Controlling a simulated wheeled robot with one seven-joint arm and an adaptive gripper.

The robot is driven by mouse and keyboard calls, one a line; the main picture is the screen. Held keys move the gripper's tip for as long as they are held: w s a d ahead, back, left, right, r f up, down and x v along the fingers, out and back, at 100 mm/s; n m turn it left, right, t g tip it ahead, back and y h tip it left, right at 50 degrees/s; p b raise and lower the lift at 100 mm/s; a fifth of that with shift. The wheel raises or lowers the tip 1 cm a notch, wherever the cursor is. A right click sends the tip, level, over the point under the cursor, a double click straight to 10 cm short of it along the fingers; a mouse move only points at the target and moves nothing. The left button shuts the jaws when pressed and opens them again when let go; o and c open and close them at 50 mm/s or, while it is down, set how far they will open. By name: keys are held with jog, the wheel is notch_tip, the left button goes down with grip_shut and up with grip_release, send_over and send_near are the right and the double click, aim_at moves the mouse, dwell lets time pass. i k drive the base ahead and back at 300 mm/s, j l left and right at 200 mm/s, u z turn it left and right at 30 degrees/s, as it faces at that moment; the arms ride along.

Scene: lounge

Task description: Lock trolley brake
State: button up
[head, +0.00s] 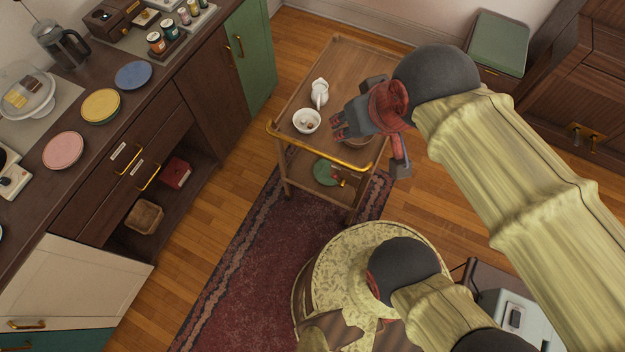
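The wooden trolley (351,66) stands on the floor in the middle of the head view, with a brass push handle (300,142) along its near edge. My gripper (345,125) is above the trolley's top, near its right side and close to the handle. Nothing is seen held in it, but the angle does not show whether its fingers are open or shut. I cannot make out the brake; the trolley's wheels are hidden or too small to tell.
On the trolley top are a white jug (319,92), a white bowl (306,121) and a dish partly hidden by my gripper. A green plate (325,172) sits on the lower shelf. A cabinet counter (105,140) runs along the left. A dark red rug (262,245) lies in front.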

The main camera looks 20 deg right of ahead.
aim_at(341, 185)
jog(key=j+z, duration=0.15)
jog(key=z, duration=0.35)
jog(key=k+j+z, duration=0.1)
jog(key=z, duration=0.35)
jog(key=k+j+z, duration=0.1)
jog(key=z, duration=0.4)
jog(key=k+j+z, duration=0.15)
jog(key=z, duration=0.35)
jog(key=k, duration=0.1)
